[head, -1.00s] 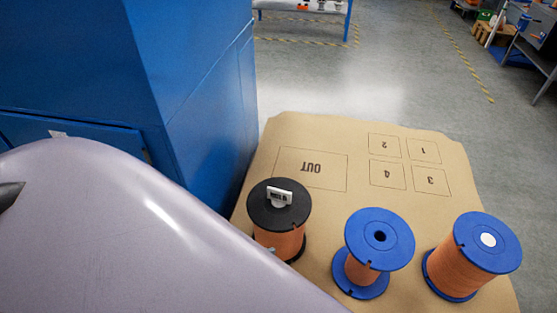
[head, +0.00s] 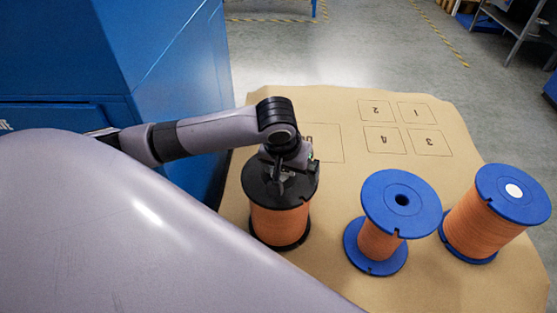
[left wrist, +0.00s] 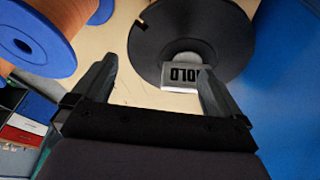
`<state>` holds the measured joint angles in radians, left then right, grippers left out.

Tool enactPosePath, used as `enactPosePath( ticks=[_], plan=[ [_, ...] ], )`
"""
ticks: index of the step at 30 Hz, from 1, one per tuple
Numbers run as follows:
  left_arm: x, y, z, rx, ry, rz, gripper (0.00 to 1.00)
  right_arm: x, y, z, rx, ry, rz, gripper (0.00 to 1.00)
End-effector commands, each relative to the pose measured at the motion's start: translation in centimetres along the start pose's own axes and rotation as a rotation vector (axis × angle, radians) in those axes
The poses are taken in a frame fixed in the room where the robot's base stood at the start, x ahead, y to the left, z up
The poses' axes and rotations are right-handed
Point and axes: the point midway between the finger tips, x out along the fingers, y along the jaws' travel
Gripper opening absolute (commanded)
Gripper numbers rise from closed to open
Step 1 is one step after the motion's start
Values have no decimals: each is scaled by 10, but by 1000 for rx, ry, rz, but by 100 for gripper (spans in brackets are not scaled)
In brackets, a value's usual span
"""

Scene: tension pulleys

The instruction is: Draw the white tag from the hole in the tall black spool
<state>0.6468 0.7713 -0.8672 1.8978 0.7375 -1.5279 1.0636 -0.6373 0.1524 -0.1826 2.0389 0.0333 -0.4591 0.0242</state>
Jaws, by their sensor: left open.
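The tall black spool (head: 280,224) stands on the mat, with black flanges and an orange winding. My left gripper (head: 283,183) is over its top flange in the head view and hides the white tag there. In the left wrist view the white tag (left wrist: 182,75), with dark lettering, shows on the black spool (left wrist: 152,52) at its middle. My left gripper (left wrist: 157,78) is open, with the tag between its fingers' lines, much nearer the right finger. I cannot tell whether the finger touches it. My right gripper is not in view.
A blue spool with a dark open hole (head: 382,191) and a fuller blue spool with a white round centre (head: 493,184) stand to the right. The brown mat (head: 338,106) has printed boxes and bare room behind the spools. A blue cabinet (head: 170,70) rises at the left.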

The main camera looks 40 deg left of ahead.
Motion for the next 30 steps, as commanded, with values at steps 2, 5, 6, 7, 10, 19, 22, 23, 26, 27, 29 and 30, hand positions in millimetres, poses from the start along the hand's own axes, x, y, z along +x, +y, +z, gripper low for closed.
enactPosePath(
  ticks=[2,5,6,7,10,19,22,23,26,27,29,30],
  plan=[
    [-4,-16,-10,-50,-1,-56,100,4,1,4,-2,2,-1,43],
    [-11,-29,-22,-109,-2,-90,100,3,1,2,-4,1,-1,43],
    [-13,-33,-25,-130,-1,-98,100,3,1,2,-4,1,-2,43],
    [-14,-35,-27,-140,0,-102,100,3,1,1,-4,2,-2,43],
    [-12,-40,-30,-164,-1,-111,100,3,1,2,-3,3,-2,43],
    [28,-44,-30,-167,-1,-111,100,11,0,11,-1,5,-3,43],
    [41,-45,-30,-167,0,-109,100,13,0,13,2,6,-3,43],
    [44,-45,-30,-166,0,-110,100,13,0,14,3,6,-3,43],
    [52,-46,-30,-166,1,-109,100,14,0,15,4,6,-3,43],
    [53,-47,-30,-166,1,-109,100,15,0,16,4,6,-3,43],
    [55,-47,-31,-166,2,-109,100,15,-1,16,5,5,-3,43],
    [56,-47,-31,-166,2,-109,100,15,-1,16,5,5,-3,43]
  ],
)
